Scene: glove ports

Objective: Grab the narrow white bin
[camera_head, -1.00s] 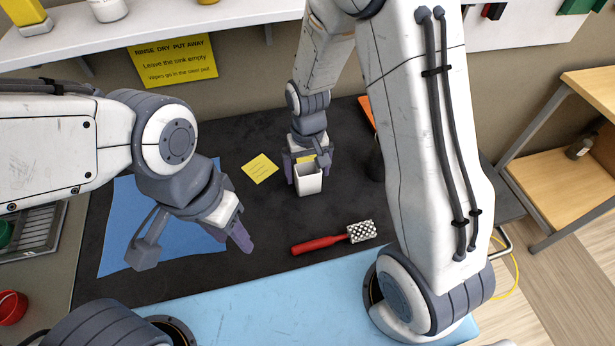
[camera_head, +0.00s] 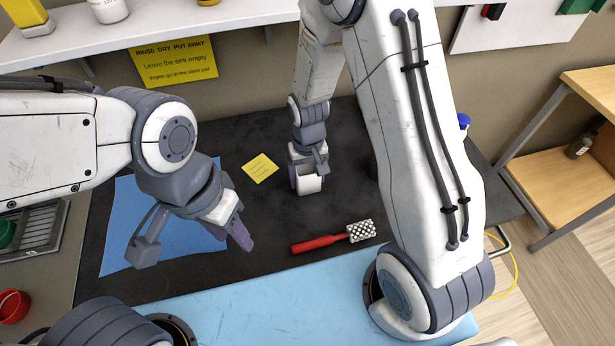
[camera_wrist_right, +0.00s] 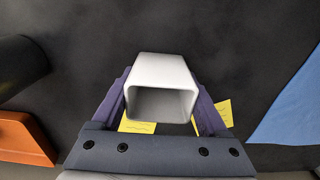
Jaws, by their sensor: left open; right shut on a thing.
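The narrow white bin (camera_head: 309,184) stands upright on the dark worktop in the head view, with its open top facing up. My right gripper (camera_head: 307,176) is shut on it, with a finger on each side. In the right wrist view, the white bin (camera_wrist_right: 161,72) sits between the two purple fingers (camera_wrist_right: 160,100), and its inside looks empty. My left gripper (camera_head: 240,232) is open and empty, above the worktop near the blue cloth at the left.
A red-handled brush or grater (camera_head: 335,237) lies on the worktop in front of the bin. A yellow note (camera_head: 261,168) lies left of the bin. A blue cloth (camera_head: 125,225) is further left. An orange thing (camera_wrist_right: 22,140) and a dark round thing (camera_wrist_right: 18,68) show in the wrist view.

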